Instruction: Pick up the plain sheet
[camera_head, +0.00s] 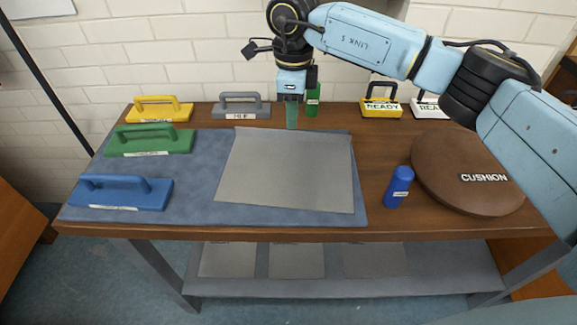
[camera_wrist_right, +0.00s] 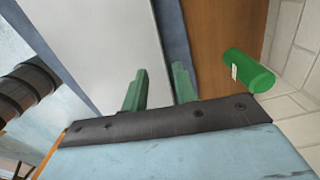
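The plain grey sheet (camera_head: 285,170) lies flat on the blue-grey mat (camera_head: 190,190) on the table, its far edge near the mat's back edge. It also shows in the right wrist view (camera_wrist_right: 110,35). My right gripper (camera_head: 291,125) points down at the far edge of the sheet. In the right wrist view its two green fingers (camera_wrist_right: 160,82) stand apart with nothing seen between them. I cannot tell how high the fingertips are above the sheet. My left gripper is in neither view.
A green cylinder (camera_head: 313,103) stands close behind the right gripper. A blue cylinder (camera_head: 398,187) and a round brown cushion (camera_head: 450,160) are right of the sheet. Several handled blocks, such as the green one (camera_head: 150,140), line the left and back. More sheets lie on the lower shelf (camera_head: 340,285).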

